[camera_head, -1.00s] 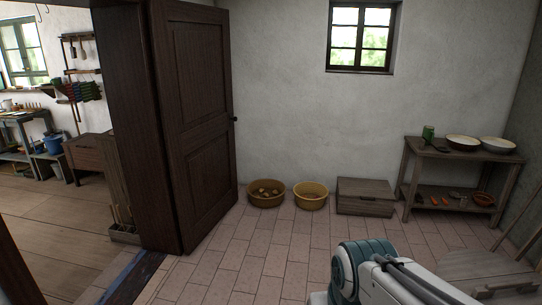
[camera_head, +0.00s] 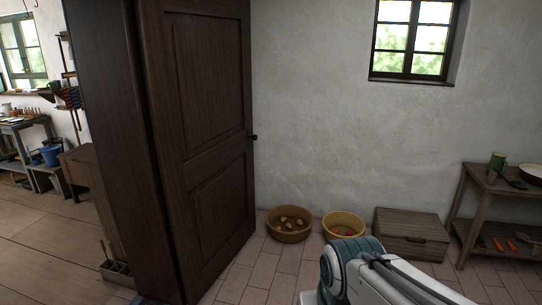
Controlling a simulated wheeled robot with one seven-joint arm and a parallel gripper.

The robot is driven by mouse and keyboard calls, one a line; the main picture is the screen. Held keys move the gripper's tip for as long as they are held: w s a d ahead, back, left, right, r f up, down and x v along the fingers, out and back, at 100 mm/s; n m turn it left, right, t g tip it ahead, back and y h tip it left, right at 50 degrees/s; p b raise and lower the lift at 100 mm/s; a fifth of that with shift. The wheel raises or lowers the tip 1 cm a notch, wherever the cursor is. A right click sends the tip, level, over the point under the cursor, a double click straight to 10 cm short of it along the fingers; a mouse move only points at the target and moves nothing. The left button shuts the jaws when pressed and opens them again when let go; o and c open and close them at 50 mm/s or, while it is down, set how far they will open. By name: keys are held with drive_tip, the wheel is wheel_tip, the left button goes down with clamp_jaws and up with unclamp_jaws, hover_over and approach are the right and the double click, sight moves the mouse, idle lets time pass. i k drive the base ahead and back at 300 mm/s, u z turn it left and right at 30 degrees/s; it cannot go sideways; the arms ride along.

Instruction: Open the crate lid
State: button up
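A low wooden crate (camera_head: 408,237) with a flat lid (camera_head: 411,222) stands on the floor against the back wall, right of centre. Its lid looks shut. Part of my white and teal arm (camera_head: 357,270) shows at the bottom, in front of the crate and apart from it. My gripper is out of view.
Two round tubs, one brown (camera_head: 289,225) with potato-like items and one yellow (camera_head: 343,226), stand left of the crate. A wooden table (camera_head: 487,192) with bowls and tools is to its right. A dark open door (camera_head: 207,140) stands at the left. Tiled floor (camera_head: 262,270) lies between.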

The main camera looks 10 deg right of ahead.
sight(423, 226)
drive_tip(key=z, duration=0.4)
drive_tip(key=i, duration=1.35)
drive_tip(key=z, duration=0.9)
drive_tip(key=i, duration=2.25)
drive_tip(key=z, duration=0.1)
